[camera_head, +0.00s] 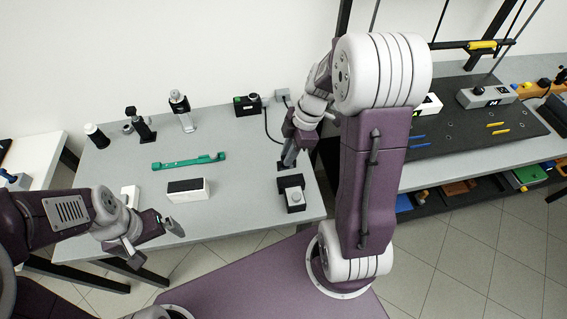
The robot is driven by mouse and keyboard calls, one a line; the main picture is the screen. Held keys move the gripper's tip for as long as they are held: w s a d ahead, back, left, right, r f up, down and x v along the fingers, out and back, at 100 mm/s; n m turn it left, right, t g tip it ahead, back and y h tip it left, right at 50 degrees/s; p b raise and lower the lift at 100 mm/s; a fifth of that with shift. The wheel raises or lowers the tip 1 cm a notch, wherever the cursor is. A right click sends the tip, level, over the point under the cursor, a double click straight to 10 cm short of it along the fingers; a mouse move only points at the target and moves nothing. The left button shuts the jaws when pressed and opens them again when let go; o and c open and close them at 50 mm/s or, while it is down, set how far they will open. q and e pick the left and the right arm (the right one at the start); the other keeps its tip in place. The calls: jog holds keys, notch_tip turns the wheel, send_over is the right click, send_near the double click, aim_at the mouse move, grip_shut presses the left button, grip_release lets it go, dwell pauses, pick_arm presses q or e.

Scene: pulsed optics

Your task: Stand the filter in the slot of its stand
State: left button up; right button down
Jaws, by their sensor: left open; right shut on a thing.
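My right gripper (288,161) points down over the right part of the grey table. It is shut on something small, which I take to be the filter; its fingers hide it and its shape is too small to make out. Just in front of the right gripper stands a dark block with a pale round knob (293,196). I cannot tell whether this is the filter's stand, and no slot is clear. My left gripper (158,238) is open and empty at the front left edge of the table.
A white box with a dark face (188,189) and a green rail (188,162) lie mid-table. Black and silver optical parts (182,110) stand at the back left. A black box (247,104) with a cable is behind. Table space between rail and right gripper is clear.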

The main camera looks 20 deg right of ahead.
jog(key=shift+d+f, duration=0.5)
jog(key=shift+s+d+f+m, duration=0.1)
jog(key=shift+d+m, duration=0.2)
jog(key=shift+d, duration=0.05)
pick_arm(q)
jog(key=shift+w+f, duration=0.1)
jog(key=shift+f, duration=0.4)
jog(key=shift+f+b, duration=0.1)
jog(key=shift+b, duration=0.2)
pick_arm(e)
jog(key=shift+f, duration=0.2)
pick_arm(q)
notch_tip(320, 180, down, 6)
jog(key=b, duration=0.5)
jog(key=shift+r, duration=0.25)
pick_arm(e)
notch_tip(320, 180, down, 5)
jog(key=shift+f, duration=0.1)
pick_arm(q)
jog(key=shift+f+b, duration=0.7)
jog(key=shift+b, duration=0.25)
pick_arm(e)
jog(key=shift+f, duration=0.75)
